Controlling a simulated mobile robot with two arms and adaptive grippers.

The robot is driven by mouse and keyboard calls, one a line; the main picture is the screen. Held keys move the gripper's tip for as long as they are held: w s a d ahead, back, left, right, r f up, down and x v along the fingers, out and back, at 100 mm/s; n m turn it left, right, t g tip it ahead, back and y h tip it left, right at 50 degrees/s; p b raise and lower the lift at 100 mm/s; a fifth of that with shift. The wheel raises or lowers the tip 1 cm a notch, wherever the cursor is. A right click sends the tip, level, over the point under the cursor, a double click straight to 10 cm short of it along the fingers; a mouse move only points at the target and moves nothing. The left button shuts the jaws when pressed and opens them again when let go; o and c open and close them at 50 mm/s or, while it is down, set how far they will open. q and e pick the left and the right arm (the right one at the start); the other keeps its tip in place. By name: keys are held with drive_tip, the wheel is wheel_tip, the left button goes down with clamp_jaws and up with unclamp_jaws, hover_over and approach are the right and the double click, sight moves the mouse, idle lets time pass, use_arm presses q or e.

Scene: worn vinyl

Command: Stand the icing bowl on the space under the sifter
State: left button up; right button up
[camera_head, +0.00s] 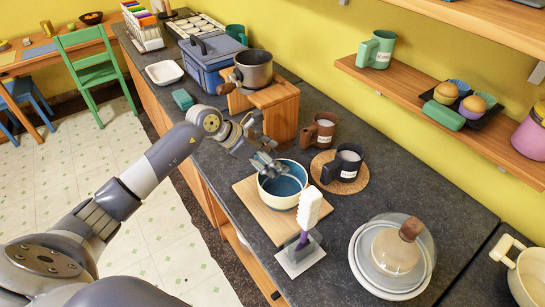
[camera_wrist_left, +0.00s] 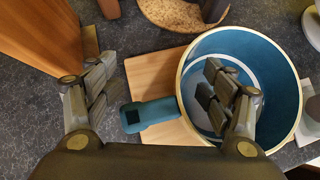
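The icing bowl (camera_head: 284,187), cream outside and blue inside, stands upright on a wooden board (camera_head: 265,209). In the left wrist view the bowl (camera_wrist_left: 283,75) has a teal handle-like piece (camera_wrist_left: 150,114) at its rim. My left gripper (camera_head: 265,163) is open over the bowl's far-left rim. In the wrist view its fingers (camera_wrist_left: 160,95) are wide apart, with the teal piece between them; one finger is over the bowl's inside, the other outside. Contact cannot be told. The sifter (camera_head: 254,68), a metal pan shape, sits on a wooden stand (camera_head: 284,112). My right gripper is out of view.
Two dark mugs (camera_head: 318,131) (camera_head: 342,164) stand behind the bowl, one on a round cork mat (camera_head: 325,178). A white-headed brush (camera_head: 309,208) stands in front. A glass dome (camera_head: 396,248) is at right. A blue crate (camera_head: 208,62) and teal block (camera_head: 182,99) lie left of the stand.

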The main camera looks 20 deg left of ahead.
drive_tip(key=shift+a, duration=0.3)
